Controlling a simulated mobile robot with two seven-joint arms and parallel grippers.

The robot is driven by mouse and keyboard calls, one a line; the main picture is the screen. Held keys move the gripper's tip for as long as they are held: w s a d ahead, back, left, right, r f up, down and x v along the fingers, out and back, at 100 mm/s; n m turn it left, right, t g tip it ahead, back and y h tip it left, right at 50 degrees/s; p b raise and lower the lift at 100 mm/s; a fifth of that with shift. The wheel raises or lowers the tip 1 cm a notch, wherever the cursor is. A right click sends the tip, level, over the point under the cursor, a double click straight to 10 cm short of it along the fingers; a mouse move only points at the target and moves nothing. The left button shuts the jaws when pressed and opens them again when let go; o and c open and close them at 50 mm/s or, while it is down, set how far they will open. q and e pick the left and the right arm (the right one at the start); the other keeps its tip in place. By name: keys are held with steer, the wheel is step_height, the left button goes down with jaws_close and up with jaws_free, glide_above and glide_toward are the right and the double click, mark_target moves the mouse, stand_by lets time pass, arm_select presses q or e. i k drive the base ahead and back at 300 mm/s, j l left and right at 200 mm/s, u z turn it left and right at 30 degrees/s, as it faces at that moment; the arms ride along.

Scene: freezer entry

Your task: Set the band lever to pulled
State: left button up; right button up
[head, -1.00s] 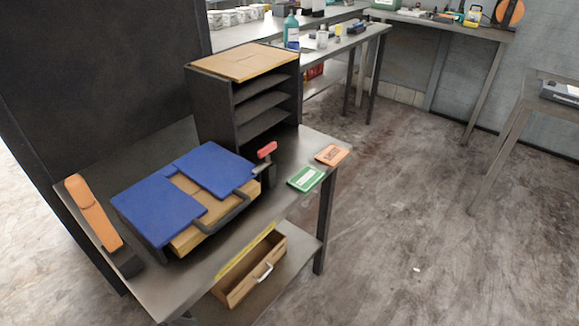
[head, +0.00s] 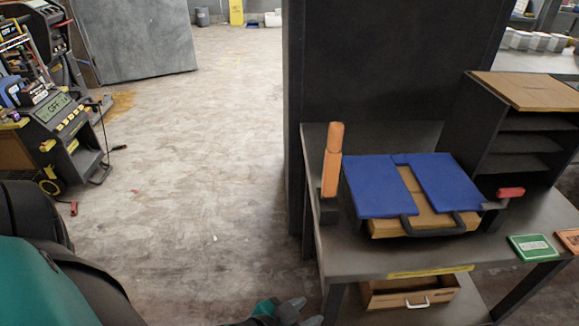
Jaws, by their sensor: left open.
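Two lever-like handles show on the dark table. An orange handle (head: 333,160) stands upright in a dark base at the table's left edge. A shorter red handle (head: 510,192) sticks out at the right of a box with blue panels (head: 447,183). No label shows which one is the band lever. My left gripper (head: 296,308) is at the bottom edge, partly cut off, open, in front of and below the table and well apart from both handles. My right gripper is not in view.
The dark table (head: 350,262) has a lower shelf with a wooden drawer (head: 408,294). A shelf unit (head: 520,125) stands at its back right. Green (head: 531,246) and orange cards lie at right. Machines (head: 50,110) stand far left. The floor between is open.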

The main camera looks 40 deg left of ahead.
mark_target(333, 153)
steer(key=k+u, duration=0.1)
steer(key=u, duration=0.75)
